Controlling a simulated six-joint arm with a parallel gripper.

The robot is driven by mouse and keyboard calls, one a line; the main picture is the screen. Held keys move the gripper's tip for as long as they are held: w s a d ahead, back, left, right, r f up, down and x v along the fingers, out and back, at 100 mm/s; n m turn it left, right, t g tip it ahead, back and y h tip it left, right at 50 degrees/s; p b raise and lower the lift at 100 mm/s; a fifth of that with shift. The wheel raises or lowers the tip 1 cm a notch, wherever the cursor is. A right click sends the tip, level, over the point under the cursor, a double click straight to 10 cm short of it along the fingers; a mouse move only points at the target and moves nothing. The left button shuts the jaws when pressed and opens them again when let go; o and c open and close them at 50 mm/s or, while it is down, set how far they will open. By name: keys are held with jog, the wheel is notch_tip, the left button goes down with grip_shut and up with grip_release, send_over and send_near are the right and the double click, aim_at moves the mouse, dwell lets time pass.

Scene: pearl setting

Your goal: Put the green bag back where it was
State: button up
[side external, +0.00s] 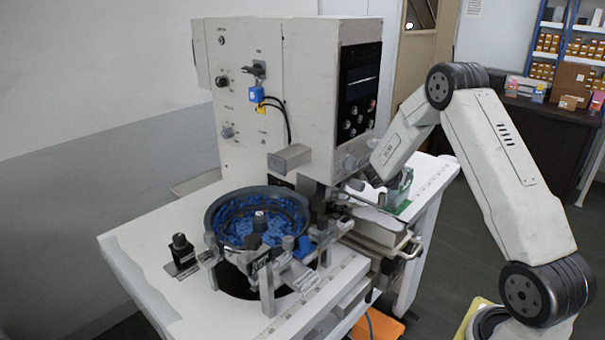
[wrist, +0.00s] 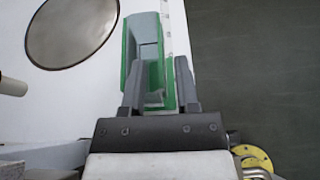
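The green bag (side external: 399,192), green with pale faces, stands on the white table at the right of the machine in the side view, partly hidden by my arm. In the wrist view the bag (wrist: 168,72) lies ahead of my gripper, its near end between and under the fingers. My gripper (wrist: 160,66) has its two grey fingers spread apart, with the left one overlapping the bag's left side. I cannot tell whether either finger touches it. In the side view my gripper (side external: 366,192) is small, low beside the machine and next to the bag.
The tall white machine (side external: 300,90) stands close at the left of my arm. A round bowl with blue parts (side external: 258,217) sits in front of it. The wrist view shows a brownish disc (wrist: 70,30) left of the bag and the table edge close on its right.

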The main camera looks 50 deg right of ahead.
jog(key=v, duration=0.9)
jog(key=shift+a, duration=0.25)
jog(key=shift+s+a+r, duration=0.1)
jog(key=s+a+m+t+y, duration=0.1)
jog(key=s+a+m+y, duration=0.2)
jog(key=a+m, duration=0.3)
jog(key=s+a+f+m+y, duration=0.1)
jog(key=s+a+m+y, duration=0.3)
jog(key=a, duration=1)
jog(key=s+a+f+m+t+y, duration=0.1)
jog(key=s+a+m+y, duration=0.2)
jog(key=a+m+y, duration=0.3)
jog(key=shift+s+a+m+t, duration=0.35)
jog(key=shift+a+m, duration=0.65)
jog(key=shift+a, duration=1.5)
jog(key=shift+f, duration=0.1)
